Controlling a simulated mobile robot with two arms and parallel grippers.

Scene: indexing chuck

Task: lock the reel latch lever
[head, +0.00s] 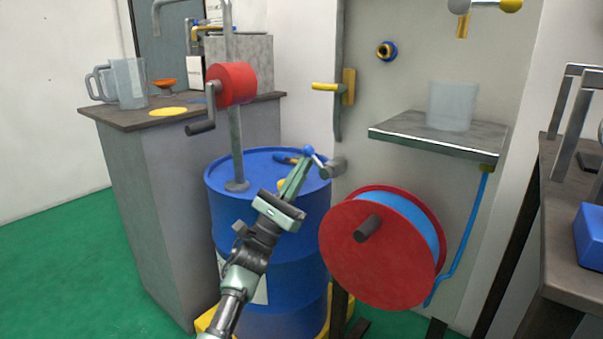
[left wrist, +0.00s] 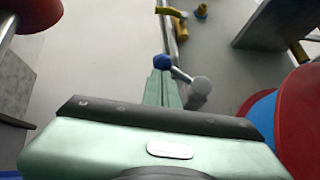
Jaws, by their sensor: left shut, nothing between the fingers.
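The reel (head: 370,265) has red discs with blue hose between them and hangs on the grey panel; part of it shows at the right edge of the left wrist view (left wrist: 302,125). Above its upper left is the latch lever, a short silver rod with a blue ball knob (head: 308,150) on a grey pivot (head: 334,168). The knob also shows in the left wrist view (left wrist: 162,61). My left gripper (head: 303,163) is shut and empty, its fingertips right at the blue knob. I cannot tell whether they touch it. My right gripper is not in view.
A blue drum (head: 268,205) with a red-drummed crank (head: 232,84) stands below and left of my gripper. A shelf (head: 435,133) with a clear beaker (head: 452,104) juts out above the reel. A yellow-handled lever (head: 328,87) sits higher on the panel.

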